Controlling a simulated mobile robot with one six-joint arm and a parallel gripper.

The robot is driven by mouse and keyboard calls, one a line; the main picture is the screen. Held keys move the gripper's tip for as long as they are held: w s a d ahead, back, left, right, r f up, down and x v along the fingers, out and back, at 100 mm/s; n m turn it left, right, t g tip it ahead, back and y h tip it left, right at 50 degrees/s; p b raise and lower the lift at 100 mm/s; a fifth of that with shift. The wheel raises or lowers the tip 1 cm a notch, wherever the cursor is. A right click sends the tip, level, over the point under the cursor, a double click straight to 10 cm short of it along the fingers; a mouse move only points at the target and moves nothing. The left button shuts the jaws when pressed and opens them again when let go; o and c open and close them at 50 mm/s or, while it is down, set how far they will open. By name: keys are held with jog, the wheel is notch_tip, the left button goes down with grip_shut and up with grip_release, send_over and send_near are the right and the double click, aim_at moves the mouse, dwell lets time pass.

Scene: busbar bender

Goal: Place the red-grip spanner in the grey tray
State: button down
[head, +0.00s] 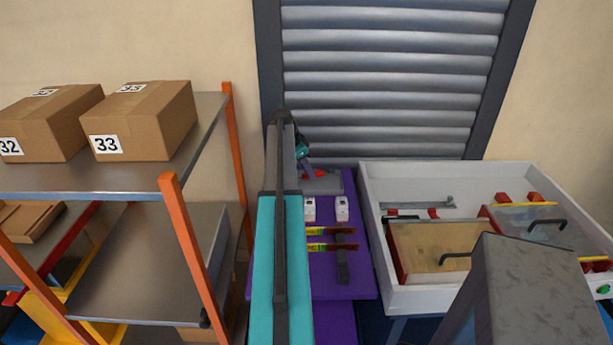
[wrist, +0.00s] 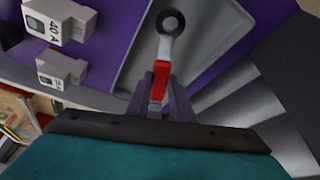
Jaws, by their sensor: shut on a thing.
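The red-grip spanner is in my gripper; in the wrist view its red handle (wrist: 160,82) sits between the purple fingers, and its dark ring end points up the picture. My gripper (wrist: 161,98) is shut on the red grip. The grey tray (wrist: 212,35) lies beneath and around the spanner in that view. In the head view the tray (head: 328,184) is at the back of the purple table, with the gripper (head: 308,169) over it, partly hidden by my arm. A bit of red grip (head: 319,174) shows there. I cannot tell whether the spanner touches the tray.
Two white breakers (head: 342,209) and two yellow-labelled bars (head: 331,247) lie on the purple table (head: 355,283) in front of the tray. A white-walled bench (head: 370,215) with covers and handles stands right. A shelf (head: 125,180) with boxes stands left. A shutter (head: 385,75) is behind.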

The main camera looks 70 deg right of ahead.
aim_at(305, 174)
jog(key=shift+w+d, duration=0.1)
jog(key=shift+w, duration=0.15)
jog(key=shift+f, duration=0.15)
jog(key=shift+f+p, duration=0.7)
jog(key=shift+f, duration=0.95)
jog(key=shift+f, duration=0.15)
jog(key=c, duration=1.6)
grip_release()
jog(key=shift+o, duration=0.2)
jog(key=shift+r, duration=0.2)
jog(key=b+v, duration=0.2)
jog(key=v, duration=1)
